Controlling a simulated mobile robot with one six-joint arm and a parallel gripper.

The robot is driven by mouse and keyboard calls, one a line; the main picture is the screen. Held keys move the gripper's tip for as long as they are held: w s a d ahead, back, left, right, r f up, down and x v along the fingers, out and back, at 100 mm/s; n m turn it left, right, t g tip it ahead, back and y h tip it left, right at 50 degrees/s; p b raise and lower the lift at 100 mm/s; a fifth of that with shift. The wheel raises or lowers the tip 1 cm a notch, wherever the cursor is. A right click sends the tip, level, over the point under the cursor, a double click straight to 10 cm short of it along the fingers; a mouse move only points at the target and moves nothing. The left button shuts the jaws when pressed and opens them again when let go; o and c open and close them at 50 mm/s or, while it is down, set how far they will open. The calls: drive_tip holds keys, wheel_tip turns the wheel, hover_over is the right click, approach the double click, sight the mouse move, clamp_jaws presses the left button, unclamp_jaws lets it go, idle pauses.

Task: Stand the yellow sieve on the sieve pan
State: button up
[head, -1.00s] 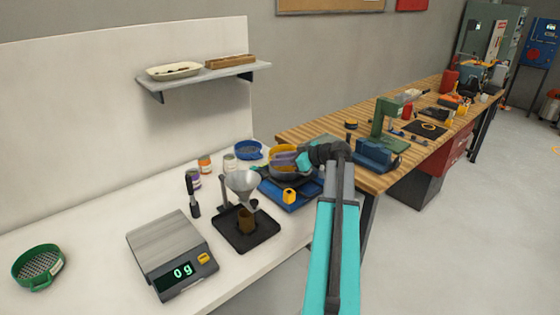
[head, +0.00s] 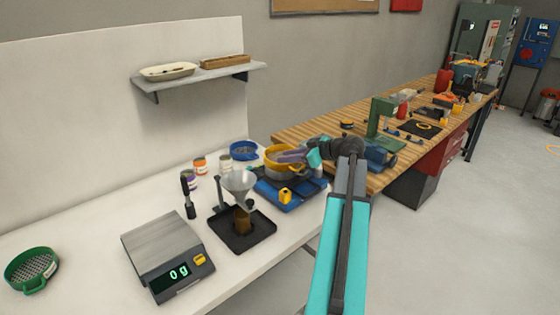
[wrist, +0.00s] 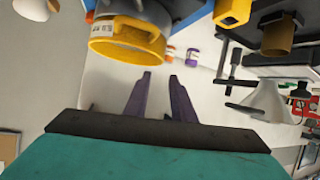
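The yellow sieve (head: 271,168) is upright at the blue shaker (head: 285,197), resting on or in the dark sieve pan, which is mostly hidden beneath it. In the wrist view the yellow sieve (wrist: 128,52) shows its yellow handle and a white label, with a dark grey round body, probably the pan (wrist: 152,10), beyond it. My gripper (head: 287,156) is beside the sieve's right side in the head view. In the wrist view my gripper (wrist: 160,76) has its two purple fingers apart, with nothing between them and the sieve clear of their tips.
A blue sieve (head: 242,150) stands behind left of the shaker. A funnel stand (head: 238,184) on a black tray, a scale (head: 168,247) reading 0 g and a green sieve (head: 32,268) are to the left. A wooden bench (head: 350,150) lies to the right.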

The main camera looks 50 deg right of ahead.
drive_tip(key=b+v, duration=0.1)
drive_tip(key=v, duration=0.5)
drive_tip(key=shift+s, duration=0.15)
idle(0.8)
